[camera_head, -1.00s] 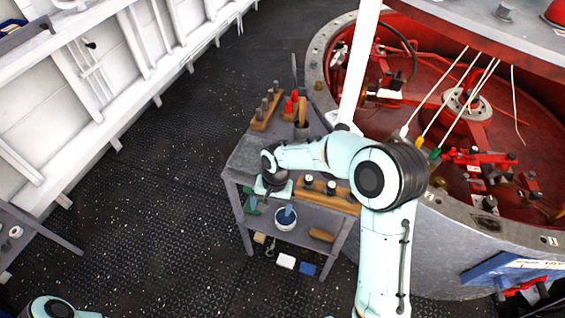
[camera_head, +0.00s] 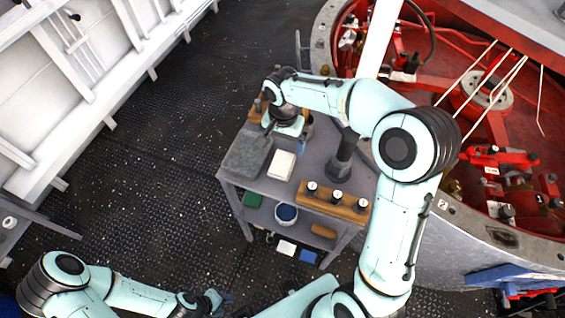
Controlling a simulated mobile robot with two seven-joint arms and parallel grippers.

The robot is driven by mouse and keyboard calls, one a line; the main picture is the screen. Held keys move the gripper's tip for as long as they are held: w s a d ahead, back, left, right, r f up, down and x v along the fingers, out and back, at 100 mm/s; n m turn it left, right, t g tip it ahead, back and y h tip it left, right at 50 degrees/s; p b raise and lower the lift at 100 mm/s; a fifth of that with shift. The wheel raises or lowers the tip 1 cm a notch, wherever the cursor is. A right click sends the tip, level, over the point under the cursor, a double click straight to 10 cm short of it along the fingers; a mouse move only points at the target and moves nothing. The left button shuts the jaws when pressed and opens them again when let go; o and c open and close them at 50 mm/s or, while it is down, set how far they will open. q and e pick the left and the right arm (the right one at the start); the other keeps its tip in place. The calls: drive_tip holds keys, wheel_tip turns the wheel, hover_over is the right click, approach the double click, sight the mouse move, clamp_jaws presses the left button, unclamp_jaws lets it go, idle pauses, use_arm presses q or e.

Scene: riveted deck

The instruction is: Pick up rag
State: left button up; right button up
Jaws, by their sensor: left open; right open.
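A dark grey flat thing (camera_head: 246,153), which looks like a folded rag, lies on the left part of the grey cart's top (camera_head: 318,150). A pale folded-looking piece (camera_head: 281,165) lies beside it; I cannot tell for sure which one is the rag. My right gripper (camera_head: 284,133) is open above the back left of the cart top, just behind both pieces. Its fingers are small in view, and I see nothing held. My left gripper (camera_head: 217,300) is open and empty, low at the bottom of the view, in front of the cart.
A wooden block with several black-and-white knobs (camera_head: 334,199) sits at the cart's front right. A dark post (camera_head: 343,158) stands behind it. The lower shelf holds a blue-topped pot (camera_head: 286,213) and a green box (camera_head: 251,199). A red machine (camera_head: 490,90) stands right.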

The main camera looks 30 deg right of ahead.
sight(282, 163)
wheel_tip(282, 163, down, 4)
drive_tip(key=shift+r, duration=0.2)
drive_tip(key=shift+s+a+f, duration=0.1)
drive_tip(key=shift+f, duration=1.25)
drive_tip(key=shift+a+f, duration=0.1)
drive_tip(key=shift+f, duration=1.25)
drive_tip(key=c, duration=1.1)
